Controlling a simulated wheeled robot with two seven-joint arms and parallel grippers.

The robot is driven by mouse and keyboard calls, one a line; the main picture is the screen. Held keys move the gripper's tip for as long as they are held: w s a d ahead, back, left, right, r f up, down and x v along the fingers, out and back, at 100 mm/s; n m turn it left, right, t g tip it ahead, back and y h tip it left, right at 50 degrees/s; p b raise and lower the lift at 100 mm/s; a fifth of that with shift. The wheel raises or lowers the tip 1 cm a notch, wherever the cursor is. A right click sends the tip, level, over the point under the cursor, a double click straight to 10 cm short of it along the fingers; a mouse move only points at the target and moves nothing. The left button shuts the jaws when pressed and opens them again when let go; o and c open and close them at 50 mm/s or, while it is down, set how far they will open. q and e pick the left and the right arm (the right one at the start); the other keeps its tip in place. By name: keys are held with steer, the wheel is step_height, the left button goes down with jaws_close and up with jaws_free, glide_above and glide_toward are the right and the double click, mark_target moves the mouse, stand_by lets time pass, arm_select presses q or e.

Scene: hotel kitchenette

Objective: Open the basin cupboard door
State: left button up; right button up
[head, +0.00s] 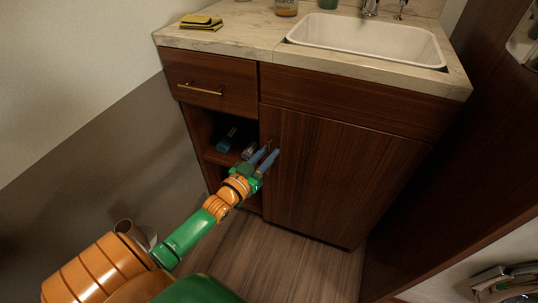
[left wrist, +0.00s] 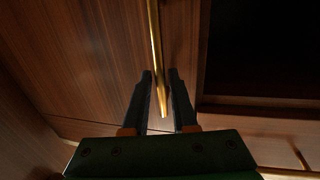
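The basin cupboard door (head: 335,180) is dark wood, under the basin, and it is closed. Its upright brass bar handle (left wrist: 154,45) is near the door's left edge; in the head view it is mostly hidden by my fingers. My left gripper (head: 265,160) is at this handle. In the left wrist view the two dark fingers (left wrist: 161,100) are apart, one on each side of the handle's end. Gaps show between handle and fingers, so the gripper is open around it, not clamped. My right gripper is in neither view.
Left of the door are an open shelf niche (head: 208,128) with several small items and a drawer (head: 212,85) with a brass handle. The white basin (head: 365,38) is set in the marble counter (head: 240,38). A bin (head: 124,227) stands by the left wall.

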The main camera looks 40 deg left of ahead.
arm_select(q)
steer(key=shift+w, duration=0.3)
jaws_close()
stand_by(1.2)
